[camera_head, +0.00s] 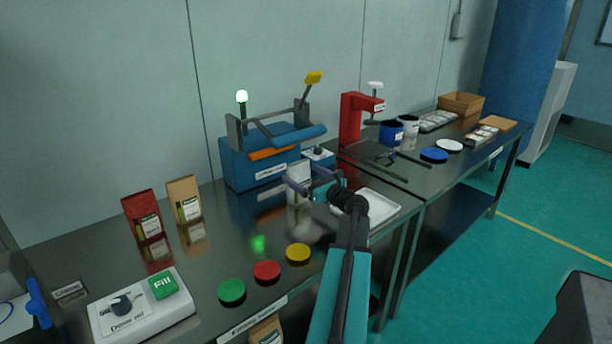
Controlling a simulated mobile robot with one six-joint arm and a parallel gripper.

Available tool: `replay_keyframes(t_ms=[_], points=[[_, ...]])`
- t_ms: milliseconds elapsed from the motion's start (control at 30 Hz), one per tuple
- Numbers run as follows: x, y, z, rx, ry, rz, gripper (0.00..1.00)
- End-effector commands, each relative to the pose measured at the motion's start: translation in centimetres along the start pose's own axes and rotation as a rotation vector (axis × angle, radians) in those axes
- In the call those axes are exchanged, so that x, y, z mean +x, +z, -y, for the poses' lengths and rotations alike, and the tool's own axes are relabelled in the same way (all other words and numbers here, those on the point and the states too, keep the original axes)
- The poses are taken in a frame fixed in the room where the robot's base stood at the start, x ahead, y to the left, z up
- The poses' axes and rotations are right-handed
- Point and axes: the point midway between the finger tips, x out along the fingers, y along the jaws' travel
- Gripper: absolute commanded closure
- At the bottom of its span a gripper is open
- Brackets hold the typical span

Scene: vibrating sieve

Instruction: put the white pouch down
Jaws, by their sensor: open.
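The white pouch (299,172) stands upright on the steel table, in front of the right part of the blue machine (250,172). A dark and green label shows on its front. My gripper (294,188) is open at the pouch's lower part, with its fingers pointing left in the picture. The gripper hides part of the pouch's lower front and base. I cannot tell whether the fingers touch it. My arm reaches in from the bottom of the picture.
A white tray (382,205) lies right of my gripper. Green (231,291), red (267,271) and yellow (298,253) discs line the front. Red (143,215) and brown (185,200) pouches stand left. A red press (352,118) stands behind.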

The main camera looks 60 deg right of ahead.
Motion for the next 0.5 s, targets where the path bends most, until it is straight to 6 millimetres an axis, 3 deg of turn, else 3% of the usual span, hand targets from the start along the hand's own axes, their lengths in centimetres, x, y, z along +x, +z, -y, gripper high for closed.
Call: replay_keyframes(t_ms=[500], points=[[-7.4,-0.1,-0.1,0.0,-0.003,-0.001,0.04]])
